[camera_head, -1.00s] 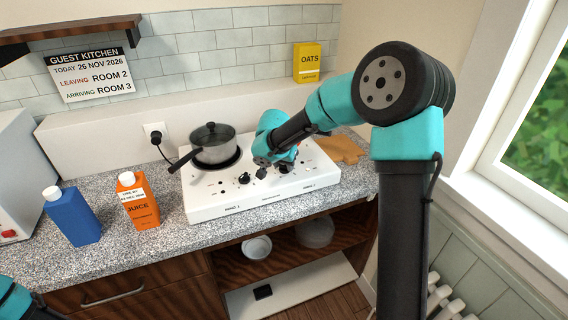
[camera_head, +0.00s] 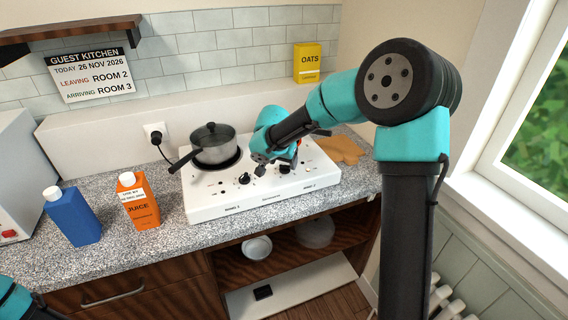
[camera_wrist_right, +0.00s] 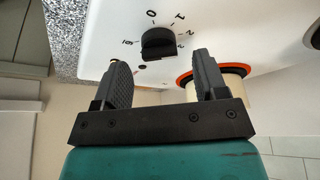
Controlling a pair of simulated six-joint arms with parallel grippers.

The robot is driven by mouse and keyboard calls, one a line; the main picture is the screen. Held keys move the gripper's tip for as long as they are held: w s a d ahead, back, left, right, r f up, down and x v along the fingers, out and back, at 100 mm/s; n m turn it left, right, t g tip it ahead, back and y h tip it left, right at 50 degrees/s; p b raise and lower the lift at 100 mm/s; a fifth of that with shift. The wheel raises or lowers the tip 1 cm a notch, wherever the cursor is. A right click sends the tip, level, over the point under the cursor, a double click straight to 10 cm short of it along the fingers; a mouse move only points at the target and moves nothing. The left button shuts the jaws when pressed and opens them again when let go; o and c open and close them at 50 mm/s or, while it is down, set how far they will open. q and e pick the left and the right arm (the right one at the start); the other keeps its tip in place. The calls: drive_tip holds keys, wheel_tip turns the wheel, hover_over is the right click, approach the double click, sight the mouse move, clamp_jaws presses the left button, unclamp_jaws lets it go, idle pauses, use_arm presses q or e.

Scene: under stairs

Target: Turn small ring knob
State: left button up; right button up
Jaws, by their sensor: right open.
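The white hob (camera_head: 215,203) has two black knobs on its top near the front. The left knob (camera_head: 244,178) and the right knob (camera_head: 284,168) both show in the head view. My right gripper (camera_wrist_right: 162,65) is open and empty. In the wrist view a black knob (camera_wrist_right: 157,42) with printed marks around it lies beyond and between the two fingertips, apart from them. Another black knob (camera_wrist_right: 316,38) is cut by the right edge. Which knob serves the small ring cannot be read. The right forearm covers part of the hob. My left gripper is out of view.
A saucepan (camera_head: 212,146) stands on the left ring, its handle pointing front left. An orange-red rimmed, cream round thing (camera_wrist_right: 225,80) is close to one finger. An orange juice carton (camera_head: 139,204) and a blue carton (camera_head: 72,217) stand left. A brown flat thing (camera_head: 338,149) lies right.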

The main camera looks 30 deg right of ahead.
drive_tip(key=v, duration=1.5)
drive_tip(key=shift+r, duration=0.4)
drive_tip(key=shift+f, duration=0.1)
